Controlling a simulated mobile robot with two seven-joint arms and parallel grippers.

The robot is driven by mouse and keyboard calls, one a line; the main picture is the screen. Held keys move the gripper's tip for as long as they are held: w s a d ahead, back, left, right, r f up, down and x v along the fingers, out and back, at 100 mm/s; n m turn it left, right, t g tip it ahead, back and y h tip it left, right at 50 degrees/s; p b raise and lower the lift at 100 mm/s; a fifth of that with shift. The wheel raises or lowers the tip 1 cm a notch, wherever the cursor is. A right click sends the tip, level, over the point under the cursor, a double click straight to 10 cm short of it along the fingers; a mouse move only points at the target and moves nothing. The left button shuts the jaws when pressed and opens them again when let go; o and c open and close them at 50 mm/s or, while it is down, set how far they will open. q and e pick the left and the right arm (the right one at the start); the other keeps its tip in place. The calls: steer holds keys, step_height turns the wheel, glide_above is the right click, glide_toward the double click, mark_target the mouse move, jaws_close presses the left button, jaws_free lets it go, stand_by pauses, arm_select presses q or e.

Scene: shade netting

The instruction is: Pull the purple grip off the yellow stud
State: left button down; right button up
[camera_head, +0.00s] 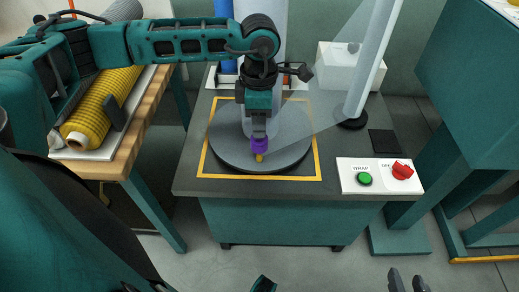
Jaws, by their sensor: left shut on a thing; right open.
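I cannot tell whether the grip still touches the stud. My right gripper (408,281) is at the bottom edge of the picture, to the right. Its two dark fingers are apart with nothing visible between them, far from the grip.
A control panel (352,184) with a green WRAP button (365,179) and a red OFF knob (402,171) is at front right. A pale film column (372,62) stands behind it. A yellow net roll (92,122) lies on the left bench.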

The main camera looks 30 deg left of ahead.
arm_select(q)
steer(key=shift+r+p, duration=1.4)
steer(key=shift+r, duration=0.65)
